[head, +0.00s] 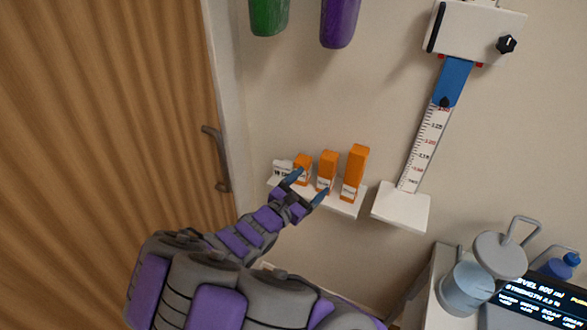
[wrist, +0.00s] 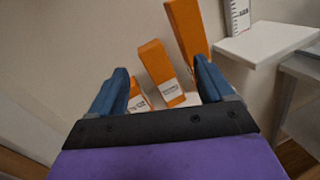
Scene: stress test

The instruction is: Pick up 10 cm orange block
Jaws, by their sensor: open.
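Three orange blocks with white labels stand in a row on a small white wall shelf (head: 345,206): a short one (head: 303,165), a medium one (head: 328,164) and a tall one (head: 356,166). The labels are too small to read, so I cannot tell which is 10 cm. My gripper (head: 306,187) is open and empty in front of the shelf. In the wrist view, the medium block (wrist: 157,64) shows between the blue fingers, apart from them. The short block (wrist: 137,98) is beside the left finger; the tall block (wrist: 186,30) rises behind the right finger.
A white platform (head: 401,207) under a measuring scale (head: 425,145) is right of the shelf. A wooden door (head: 100,120) with a handle (head: 216,160) is at left. Green (head: 268,14) and purple (head: 339,20) objects hang above. A jug (head: 466,288) stands lower right.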

